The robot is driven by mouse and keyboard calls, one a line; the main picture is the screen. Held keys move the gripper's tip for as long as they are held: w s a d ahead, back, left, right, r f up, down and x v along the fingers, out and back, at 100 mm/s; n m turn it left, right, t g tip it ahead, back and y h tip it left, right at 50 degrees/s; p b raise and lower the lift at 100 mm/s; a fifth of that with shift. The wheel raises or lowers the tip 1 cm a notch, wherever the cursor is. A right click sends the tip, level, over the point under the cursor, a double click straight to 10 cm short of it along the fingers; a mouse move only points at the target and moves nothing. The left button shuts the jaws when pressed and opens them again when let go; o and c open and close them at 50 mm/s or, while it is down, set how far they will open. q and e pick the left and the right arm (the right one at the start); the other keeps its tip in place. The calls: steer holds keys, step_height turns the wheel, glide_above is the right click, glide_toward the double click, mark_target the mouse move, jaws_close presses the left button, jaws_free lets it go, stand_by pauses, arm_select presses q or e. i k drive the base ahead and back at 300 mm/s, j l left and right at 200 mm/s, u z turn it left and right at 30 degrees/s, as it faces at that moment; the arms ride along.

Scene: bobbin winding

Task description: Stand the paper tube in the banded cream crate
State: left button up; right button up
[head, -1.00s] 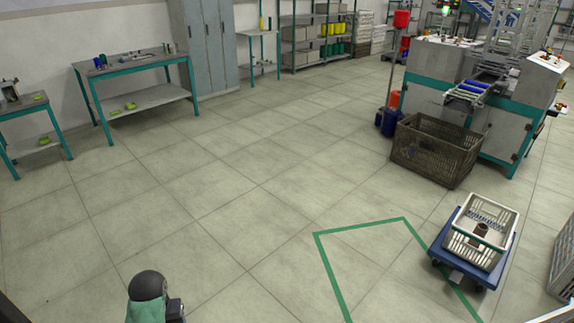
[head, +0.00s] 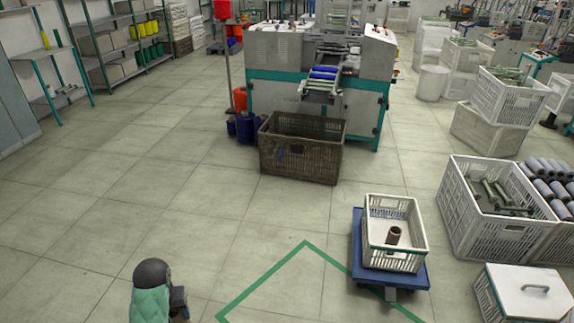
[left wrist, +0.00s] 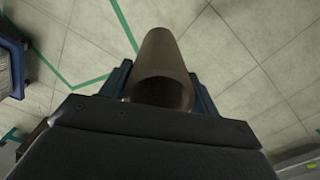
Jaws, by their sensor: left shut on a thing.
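My left gripper (left wrist: 165,88) is shut on a brown paper tube (left wrist: 166,62), which shows in the left wrist view between the two dark blue fingers, its open end facing the camera. The tube is held above the floor. In the head view my left arm shows at the lower left, but its fingers and the held tube cannot be made out. My right gripper is not in view.
A green floor outline (head: 262,278) lies left of the dolly. A brown crate (head: 300,160) stands before the machine. The floor at left is clear.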

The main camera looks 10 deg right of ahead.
mark_target(386, 231)
steer(key=i+l+z, duration=0.25)
steer(key=i+z, duration=0.25)
steer(key=i+l+z, duration=0.1)
steer(key=i+z, duration=0.4)
steer(key=i+j+z, duration=0.15)
steer(key=i+z, duration=0.35)
steer(key=i+l, duration=0.25)
steer(key=i, duration=0.2)
steer(key=i+l, duration=0.25)
steer(key=i, duration=0.15)
steer(key=z, duration=0.05)
